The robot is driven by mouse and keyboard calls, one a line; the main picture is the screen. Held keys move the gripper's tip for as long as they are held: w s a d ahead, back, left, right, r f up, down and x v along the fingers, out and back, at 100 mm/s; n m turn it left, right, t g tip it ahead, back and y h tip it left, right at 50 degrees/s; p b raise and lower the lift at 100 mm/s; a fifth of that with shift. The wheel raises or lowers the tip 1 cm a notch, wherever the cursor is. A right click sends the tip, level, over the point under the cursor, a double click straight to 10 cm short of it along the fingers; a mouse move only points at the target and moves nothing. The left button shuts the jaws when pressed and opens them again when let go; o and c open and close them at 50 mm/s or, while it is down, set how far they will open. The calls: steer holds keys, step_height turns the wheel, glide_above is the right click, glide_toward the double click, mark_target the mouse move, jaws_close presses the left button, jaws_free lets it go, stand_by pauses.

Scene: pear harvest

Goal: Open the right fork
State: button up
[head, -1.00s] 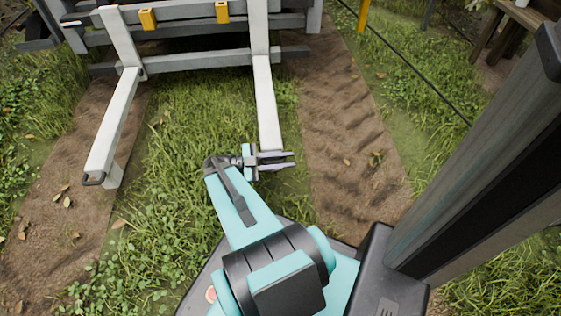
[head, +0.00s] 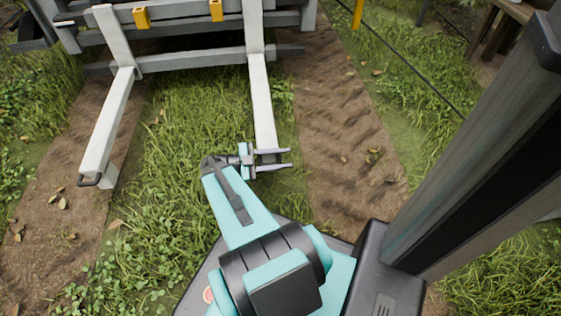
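The right fork (head: 263,105) is a long white beam running from the grey and white frame toward me. Its near end meets my gripper (head: 283,158), which hides the end and any handle there. My gripper points to the right across this end, with its two fingers apart and a gap between them. I cannot tell whether they touch the fork or what lies between them. The left fork (head: 108,125) is a similar white beam with a dark handle (head: 90,181) at its near end.
The frame (head: 190,62) with yellow brackets (head: 141,17) stands at the back. Grass fills the space between the forks. A bare dirt track (head: 340,130) lies clear to the right. A yellow post (head: 358,14) and a wooden table (head: 499,35) stand at the back right.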

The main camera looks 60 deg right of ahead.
steer(key=p+v, duration=0.6)
steer(key=v, duration=0.5)
steer(key=shift+w, duration=0.3)
steer(key=p+v, duration=0.1)
steer(key=p, duration=0.4)
steer(key=shift+w+a+r, duration=0.15)
steer(key=shift+w+a, duration=0.1)
steer(key=shift+w, duration=0.1)
steer(key=shift+w+a+f+p, duration=0.1)
steer(key=shift+a+f+p, duration=0.1)
steer(key=shift+p, duration=0.65)
steer(key=shift+r, duration=0.1)
